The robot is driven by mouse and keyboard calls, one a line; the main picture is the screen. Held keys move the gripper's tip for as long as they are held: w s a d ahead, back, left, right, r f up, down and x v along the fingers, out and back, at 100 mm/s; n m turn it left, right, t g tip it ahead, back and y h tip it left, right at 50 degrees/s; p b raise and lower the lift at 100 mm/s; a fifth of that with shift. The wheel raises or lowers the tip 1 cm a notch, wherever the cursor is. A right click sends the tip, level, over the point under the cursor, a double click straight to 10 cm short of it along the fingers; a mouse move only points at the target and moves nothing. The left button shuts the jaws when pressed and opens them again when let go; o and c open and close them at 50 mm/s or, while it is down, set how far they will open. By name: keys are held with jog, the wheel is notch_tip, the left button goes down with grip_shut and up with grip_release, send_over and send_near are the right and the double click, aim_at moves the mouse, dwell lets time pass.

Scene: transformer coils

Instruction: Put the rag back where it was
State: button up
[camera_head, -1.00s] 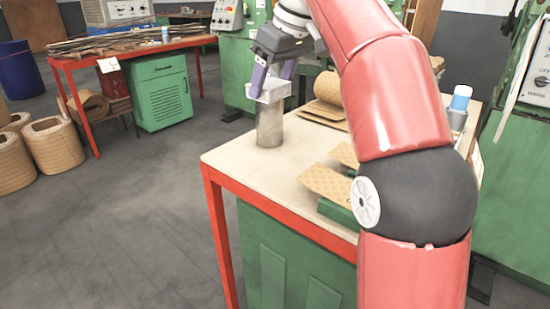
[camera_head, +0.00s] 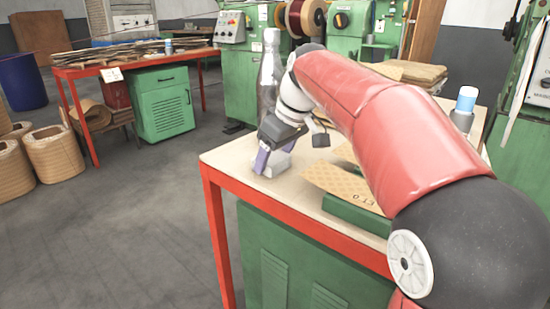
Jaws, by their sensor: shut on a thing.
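The rag (camera_head: 277,165) is a small whitish-grey bundle at the table's left corner, low down at the tabletop. My gripper (camera_head: 270,159) has purple fingers and points down, shut on the rag. The dark gripper body and the fingers hide part of the rag. I cannot tell whether its underside touches the tabletop.
The red-framed worktable (camera_head: 222,162) carries a tan patterned sheet (camera_head: 338,182) on a green block (camera_head: 355,214), right of the rag. My arm covers much of the tabletop. Green machines (camera_head: 240,82) stand behind.

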jog(key=o, duration=0.9)
jog(key=shift+f, duration=0.1)
jog(key=p+v, duration=0.2)
jog(key=v, duration=1)
